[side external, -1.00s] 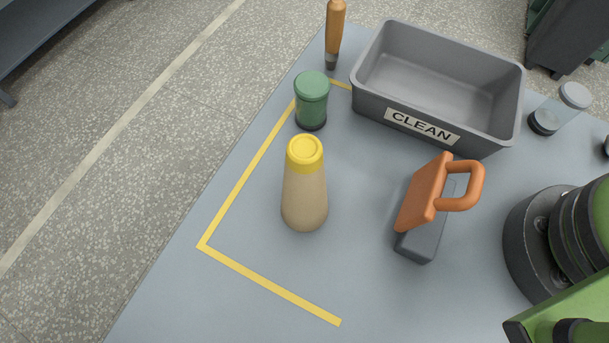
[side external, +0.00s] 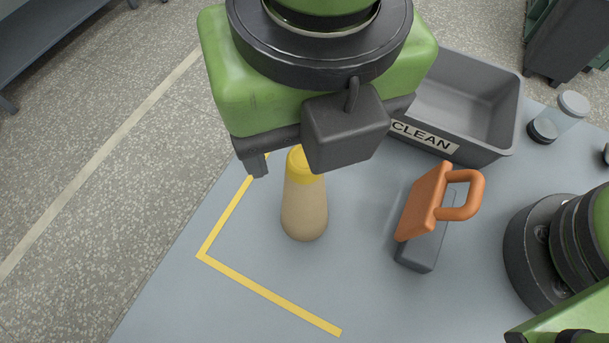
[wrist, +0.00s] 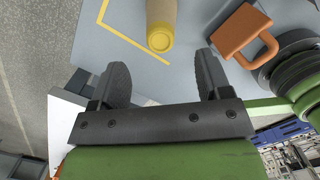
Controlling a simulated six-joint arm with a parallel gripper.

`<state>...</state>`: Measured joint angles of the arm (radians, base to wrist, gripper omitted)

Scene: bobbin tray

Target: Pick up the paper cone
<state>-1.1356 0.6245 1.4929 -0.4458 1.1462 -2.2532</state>
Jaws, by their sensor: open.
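The paper cone (side external: 304,207) is tan with a yellow top and stands upright on the grey-blue table. In the side view my gripper hides part of its yellow top. The cone also shows in the wrist view (wrist: 161,22), at the top edge, beyond and between my two fingers. My gripper (wrist: 163,75) is open, with nothing between its fingers. In the side view only one fingertip (side external: 258,164) shows clearly, to the left of the cone's top; the other is hidden behind the dark block on my wrist.
An orange-handled tool (side external: 424,215) on a grey block stands right of the cone. A grey bin marked CLEAN (side external: 480,151) is behind, partly covered by my arm. Yellow tape (side external: 270,293) marks the table, which is clear in front.

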